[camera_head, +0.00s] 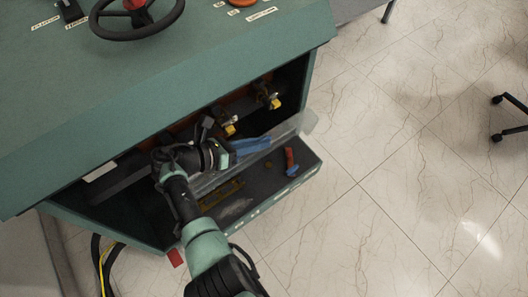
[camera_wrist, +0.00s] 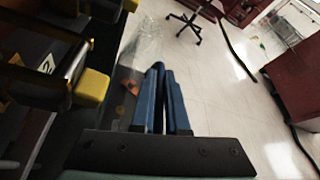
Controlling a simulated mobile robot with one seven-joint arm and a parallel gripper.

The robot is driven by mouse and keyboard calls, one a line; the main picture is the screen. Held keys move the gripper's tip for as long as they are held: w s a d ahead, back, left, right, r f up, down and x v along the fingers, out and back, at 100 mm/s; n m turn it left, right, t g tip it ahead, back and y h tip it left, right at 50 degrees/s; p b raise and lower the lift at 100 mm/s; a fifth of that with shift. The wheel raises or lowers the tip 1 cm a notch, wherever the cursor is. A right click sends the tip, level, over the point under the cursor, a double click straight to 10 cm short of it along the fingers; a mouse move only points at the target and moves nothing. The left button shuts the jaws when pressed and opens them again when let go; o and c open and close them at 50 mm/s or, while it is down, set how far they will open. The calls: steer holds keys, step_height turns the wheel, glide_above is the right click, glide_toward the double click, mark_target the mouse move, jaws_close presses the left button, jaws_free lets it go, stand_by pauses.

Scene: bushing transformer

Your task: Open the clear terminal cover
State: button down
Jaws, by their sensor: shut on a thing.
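The clear terminal cover (camera_head: 308,122) is a thin transparent panel along the open front of the green cabinet. Its right end sticks out past the cabinet corner, and my arm hides part of it. It also shows faintly in the wrist view (camera_wrist: 146,42), just beyond the fingertips. My gripper (camera_head: 268,142) has blue fingers at the cover, inside the front opening. In the wrist view the fingers (camera_wrist: 160,68) are nearly together, shut on the cover's edge. The exact contact is too small to see clearly.
Yellow-tipped terminals (camera_head: 230,128) stand behind the cover, close to my gripper in the wrist view (camera_wrist: 92,86). A dark tray (camera_head: 265,185) below holds a red-and-blue item (camera_head: 291,162). A black handwheel (camera_head: 137,14) sits on top of the cabinet (camera_head: 200,60).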

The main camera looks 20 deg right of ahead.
steer(key=shift+w+a+r, duration=0.1)
steer(key=shift+w+a, duration=0.2)
steer(key=shift+w, duration=0.4)
steer(key=c, duration=1)
jaws_free()
steer(key=shift+o, duration=0.4)
steer(key=shift+r, duration=0.1)
